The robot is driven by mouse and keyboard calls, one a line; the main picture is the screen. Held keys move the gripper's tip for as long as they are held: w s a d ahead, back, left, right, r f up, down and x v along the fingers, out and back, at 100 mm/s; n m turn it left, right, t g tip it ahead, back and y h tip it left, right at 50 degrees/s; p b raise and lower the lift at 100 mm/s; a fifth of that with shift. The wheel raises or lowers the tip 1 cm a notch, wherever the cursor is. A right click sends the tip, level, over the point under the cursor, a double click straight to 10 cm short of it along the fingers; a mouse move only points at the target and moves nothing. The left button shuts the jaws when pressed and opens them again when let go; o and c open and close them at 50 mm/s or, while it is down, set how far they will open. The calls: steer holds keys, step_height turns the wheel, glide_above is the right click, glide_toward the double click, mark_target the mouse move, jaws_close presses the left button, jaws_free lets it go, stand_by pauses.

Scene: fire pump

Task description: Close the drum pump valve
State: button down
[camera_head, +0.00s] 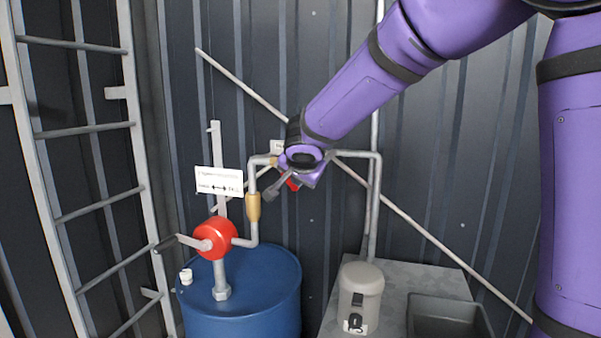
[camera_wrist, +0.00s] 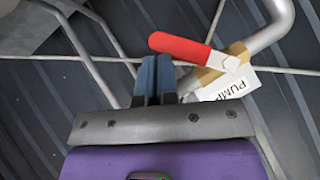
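The valve on the pump pipe has a red lever (camera_wrist: 180,47) and a brass body (camera_wrist: 216,66), with a white "PUMP" tag (camera_wrist: 232,88) beside it. In the wrist view my gripper (camera_wrist: 156,60) has its blue fingers together, with nothing visible between them. The fingertips are right by the lower edge of the lever near its free end; I cannot tell if they touch. In the head view a bit of the red lever (camera_head: 293,184) shows below my purple wrist, which hides most of the valve. My fingertips are hidden there.
A blue drum (camera_head: 242,296) carries a red hand pump (camera_head: 215,238) with a crank. A sign (camera_head: 219,181) stands behind it. A ladder (camera_head: 85,130) is at left. A grey canister (camera_head: 360,297) and a dark bin (camera_head: 446,318) sit at right. Thin rods cross the corrugated wall.

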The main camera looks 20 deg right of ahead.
steer(key=shift+w+a+f, duration=0.2)
steer(key=shift+a+f, duration=0.05)
steer(key=shift+f, duration=0.35)
steer(key=shift+w+a+f, duration=0.2)
steer(key=shift+a+f, duration=0.05)
steer(key=shift+f, duration=0.35)
steer(key=shift+w+a+f, duration=0.45)
steer(key=shift+a+f, duration=0.15)
steer(key=shift+a, duration=0.1)
steer(key=shift+w, duration=0.1)
